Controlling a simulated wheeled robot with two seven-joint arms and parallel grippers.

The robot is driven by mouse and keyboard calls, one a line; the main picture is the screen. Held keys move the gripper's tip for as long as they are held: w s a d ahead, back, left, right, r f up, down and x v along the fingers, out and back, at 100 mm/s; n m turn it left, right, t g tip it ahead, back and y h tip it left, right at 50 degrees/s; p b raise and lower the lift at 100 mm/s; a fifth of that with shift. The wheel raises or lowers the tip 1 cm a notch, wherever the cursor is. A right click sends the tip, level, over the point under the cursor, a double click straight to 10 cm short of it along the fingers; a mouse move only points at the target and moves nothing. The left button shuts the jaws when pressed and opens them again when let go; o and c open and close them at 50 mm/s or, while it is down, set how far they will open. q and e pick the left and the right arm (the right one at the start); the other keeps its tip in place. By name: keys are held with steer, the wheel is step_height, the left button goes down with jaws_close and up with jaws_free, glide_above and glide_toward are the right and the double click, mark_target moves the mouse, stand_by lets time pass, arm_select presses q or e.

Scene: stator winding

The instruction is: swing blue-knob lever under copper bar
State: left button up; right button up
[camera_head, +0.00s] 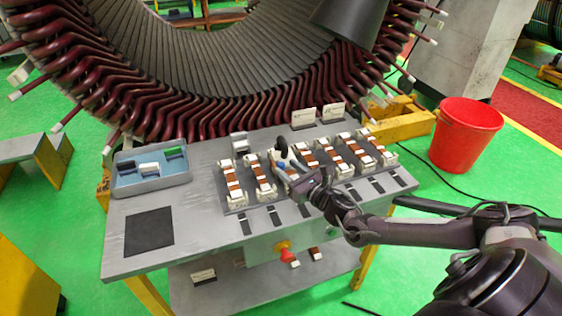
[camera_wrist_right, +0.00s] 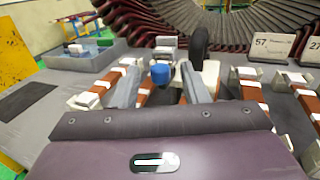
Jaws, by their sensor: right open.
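The blue knob (camera_wrist_right: 160,74) shows in the right wrist view between the two fingers of my right gripper (camera_wrist_right: 163,82). The fingers are open, and I cannot tell whether either touches it. In the head view my right gripper (camera_head: 288,173) is over the middle of the bench, and the blue knob (camera_head: 281,165) shows small at its tips. A black rounded part (camera_wrist_right: 199,44) stands just right of the knob. Copper bars (camera_head: 262,175) with white blocks lie in rows beside the gripper; the bar by the knob is partly hidden. My left gripper is not in view.
A blue-grey tray (camera_head: 152,187) with small clamps sits on the bench's left. A black mat (camera_head: 149,231) lies in front of it. The large stator (camera_head: 190,90) rises behind. Number cards (camera_head: 303,117) stand at the back edge. A red bucket (camera_head: 466,132) is right of the bench.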

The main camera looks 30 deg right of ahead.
mark_target(284, 166)
steer(key=w, duration=0.3)
steer(key=shift+w+a+f, duration=0.15)
steer(key=shift+w+a, duration=0.05)
steer(key=shift+w, duration=0.1)
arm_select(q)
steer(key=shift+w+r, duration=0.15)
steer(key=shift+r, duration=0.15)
arm_select(e)
steer(key=shift+s, duration=0.1)
steer(key=shift+c, duration=0.4)
